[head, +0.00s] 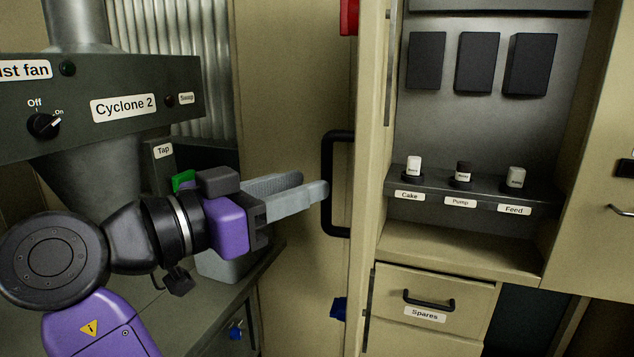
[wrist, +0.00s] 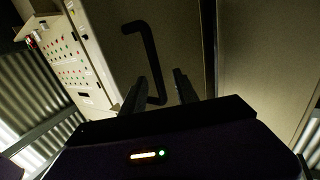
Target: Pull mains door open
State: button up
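A tall beige door panel (head: 285,110) carries a long black bar handle (head: 337,133) near its right edge in the head view. No label on this panel names it as the mains door. I cannot tell whether the panel stands ajar. My gripper (head: 313,184) points right, with its grey fingertips close to the handle's left side. In the wrist view the black handle (wrist: 147,45) runs down between the two fingers (wrist: 160,80). The fingers are apart, with a gap around the handle's lower part. I see no clear contact.
Right of the panel is a cabinet recess with a shelf (head: 470,187) labelled Cake, Pump and Feed. Below it is the Spares drawer (head: 435,300). At left stand the Cyclone 2 control box (head: 150,80) and a dark bench (head: 215,310) beneath my arm.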

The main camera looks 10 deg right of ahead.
jog(key=shift+v, duration=1.5)
